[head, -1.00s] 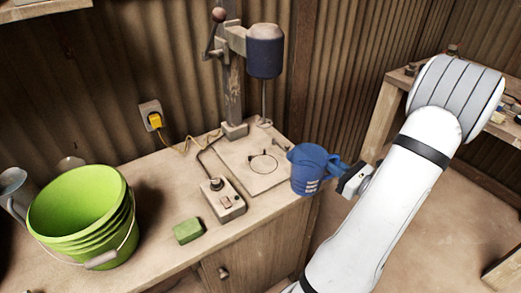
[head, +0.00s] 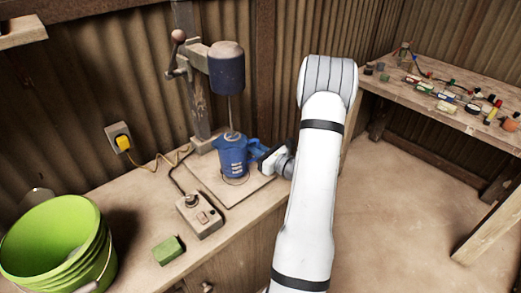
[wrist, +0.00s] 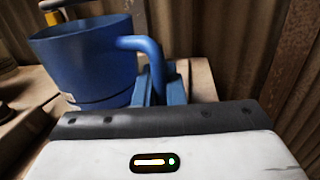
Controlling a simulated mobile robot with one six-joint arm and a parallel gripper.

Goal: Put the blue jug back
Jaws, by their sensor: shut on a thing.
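The blue jug (head: 233,155) is upright over the square base plate (head: 254,190) of the press, near the drawn ring, under the blue press head (head: 226,70). I cannot tell whether it touches the plate. My gripper (head: 256,156) is shut on the jug's handle, on its right side. In the wrist view the jug (wrist: 85,60) fills the upper left and its handle (wrist: 150,45) runs down to the blue fingers of my gripper (wrist: 160,88). The ring on the plate is partly hidden behind the jug.
A switch box (head: 200,214), a green sponge-like block (head: 168,250) and a green bucket (head: 58,245) stand on the bench to the left. The press lever (head: 178,38) juts out above. A shelf table (head: 440,105) with many small items is at the right.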

